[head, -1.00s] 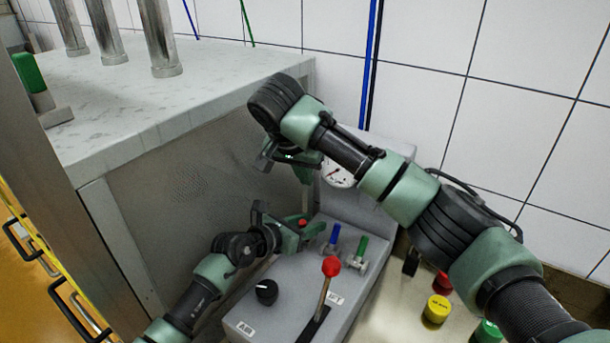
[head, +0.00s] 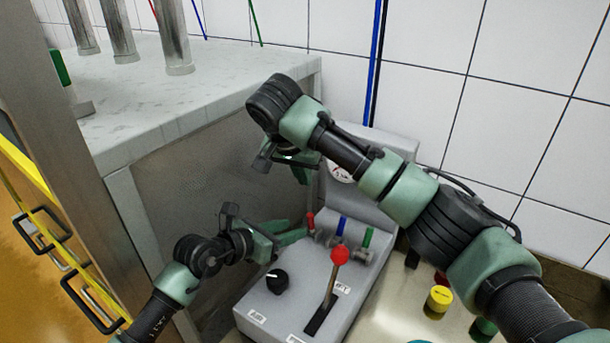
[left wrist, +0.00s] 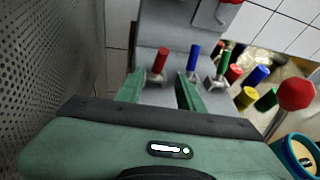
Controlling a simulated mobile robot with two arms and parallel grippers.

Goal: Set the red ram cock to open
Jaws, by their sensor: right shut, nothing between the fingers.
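The red ram cock (head: 311,222) stands on the grey control box, leftmost in a row with a blue cock (head: 341,226) and a green cock (head: 368,238). In the left wrist view its red handle (left wrist: 160,60) points up, roughly parallel to the blue one. My left gripper (head: 290,232) is open and empty, just left of the red cock. In the left wrist view its two green fingers (left wrist: 160,84) are apart, with the red cock beyond and between their tips, not gripped. My right gripper (head: 302,174) is shut and empty, above the cocks near the gauge.
A red-balled lever (head: 340,257) and a black knob (head: 277,281) stand on the grey box (head: 300,303) in front of the cocks. A perforated metal panel (head: 190,195) closes off the left. A yellow cylinder (head: 438,299) stands on the counter at right.

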